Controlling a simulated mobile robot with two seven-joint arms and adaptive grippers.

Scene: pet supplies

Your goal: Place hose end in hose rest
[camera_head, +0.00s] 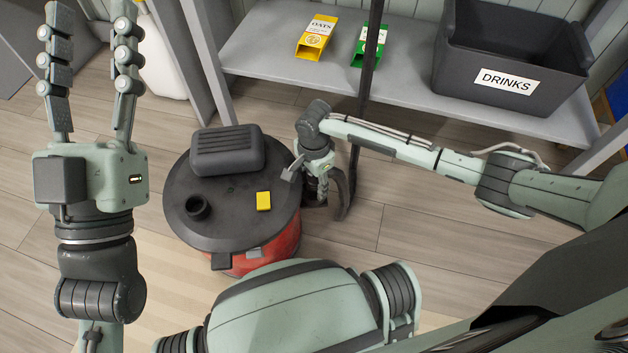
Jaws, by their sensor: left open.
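A canister vacuum with a red body and black lid (237,212) stands on the floor in the middle. Its lid carries a black handle block, a yellow switch (263,201) and a round black port (198,207). A thin dark upright pole (371,60) rises right of the vacuum, with a dark curved piece (342,194) at its lower end; I cannot tell whether this is the hose. My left gripper (92,25) is raised at the left, open and empty, its fingers pointing up. My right gripper (318,190) points down beside the vacuum's right edge, its fingertips partly hidden. No hose rest is clearly identifiable.
A grey shelf (290,75) at the back holds a yellow oats box (316,38), a green box (367,50) and a dark drinks bin (497,50). A white container (165,60) stands behind my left gripper. Wood floor left of the vacuum is clear.

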